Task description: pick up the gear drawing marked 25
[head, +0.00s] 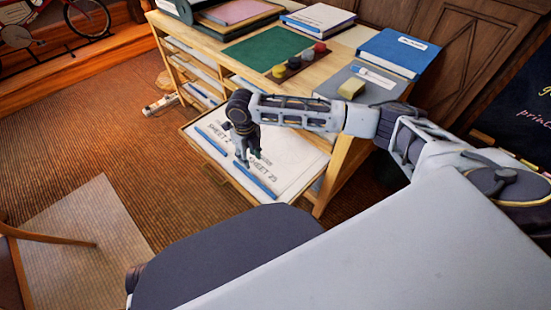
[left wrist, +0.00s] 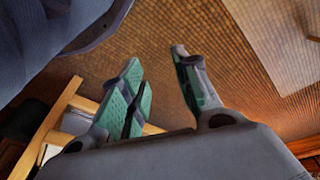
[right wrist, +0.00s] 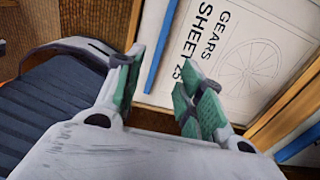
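The gear drawing marked 25 (right wrist: 245,70) lies flat in an open drawer. In the right wrist view it reads "GEARS SHEET 25" beside a spoked wheel outline. In the head view its label (head: 262,172) shows at the drawer's front right. A blue strip (head: 257,182) lies along its edge, also in the right wrist view (right wrist: 162,45). My right gripper (head: 244,160) points down over the drawer; in the right wrist view (right wrist: 160,72) its fingers are apart and empty, beside the sheet. My left gripper (left wrist: 157,60) is open and empty above the floor, outside the head view.
Another sheet label (head: 217,140) and blue strip (head: 209,141) show in the same drawer. The wooden drawer front (head: 222,171) borders it. A chair stands lower left.

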